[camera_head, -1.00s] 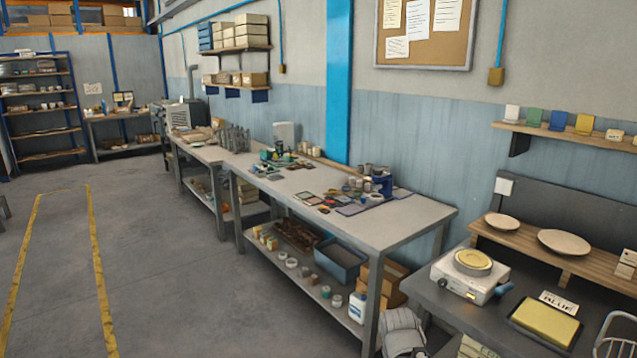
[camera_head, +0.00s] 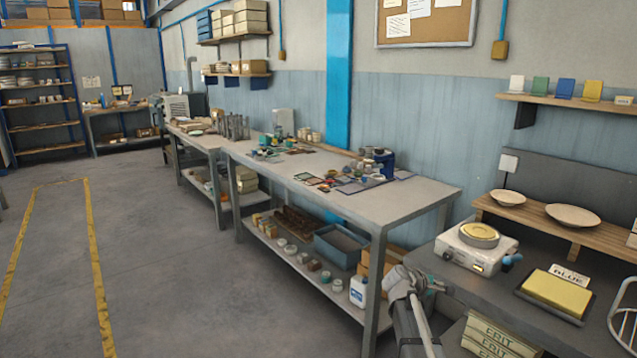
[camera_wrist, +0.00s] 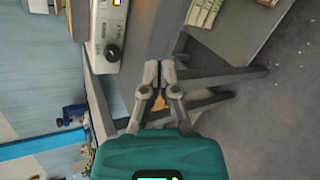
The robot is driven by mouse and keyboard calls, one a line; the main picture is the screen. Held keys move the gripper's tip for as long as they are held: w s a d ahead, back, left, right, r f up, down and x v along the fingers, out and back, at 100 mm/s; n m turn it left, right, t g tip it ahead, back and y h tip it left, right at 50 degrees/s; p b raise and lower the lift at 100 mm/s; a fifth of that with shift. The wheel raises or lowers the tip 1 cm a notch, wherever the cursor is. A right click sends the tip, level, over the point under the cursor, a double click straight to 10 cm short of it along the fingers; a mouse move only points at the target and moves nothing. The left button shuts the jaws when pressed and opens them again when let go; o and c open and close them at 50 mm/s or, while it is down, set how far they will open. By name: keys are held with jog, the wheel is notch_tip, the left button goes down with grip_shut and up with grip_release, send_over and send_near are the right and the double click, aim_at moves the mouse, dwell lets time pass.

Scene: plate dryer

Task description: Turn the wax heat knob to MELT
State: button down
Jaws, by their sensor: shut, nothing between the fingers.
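The white wax heater (camera_head: 477,248) stands on the dark bench at the right, with a round yellowish pan on top. In the wrist view the heater (camera_wrist: 103,22) is at upper left, turned sideways, with a lit display and a black round heat knob (camera_wrist: 112,52) on its front. The knob's setting and lettering are too small to read. My gripper (camera_wrist: 158,68) is shut and empty. Its fingertips appear right of the knob in the wrist view, apart from it.
A yellow pad in a tray (camera_head: 553,290) lies further right on the bench. Plates rest on a wooden shelf (camera_head: 540,224) behind. A long worktable (camera_head: 345,205) stands left. Lettered boxes (camera_head: 490,338) sit below the bench.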

aim_at(448, 256)
jog(key=w+d+r+n+t+h+b, duration=0.1)
jog(key=w+d+n+t+h+b, duration=0.1)
jog(key=w+n, duration=0.7)
jog(key=shift+w+d+r+t+h+b, duration=0.35)
jog(key=shift+w+t+h+b, duration=0.25)
jog(key=shift+w+t+b, duration=1.05)
jog(key=shift+s+d+g, duration=0.1)
jog(key=shift+s+g, duration=0.1)
jog(key=shift+g, duration=0.05)
jog(key=shift+x, duration=3.4)
jog(key=shift+f+b, duration=0.3)
jog(key=shift+b, duration=0.2)
jog(key=shift+s+d+f+b, duration=0.5)
jog(key=shift+s, duration=0.25)
jog(key=shift+s+d+r, duration=0.2)
jog(key=shift+s+d, duration=0.05)
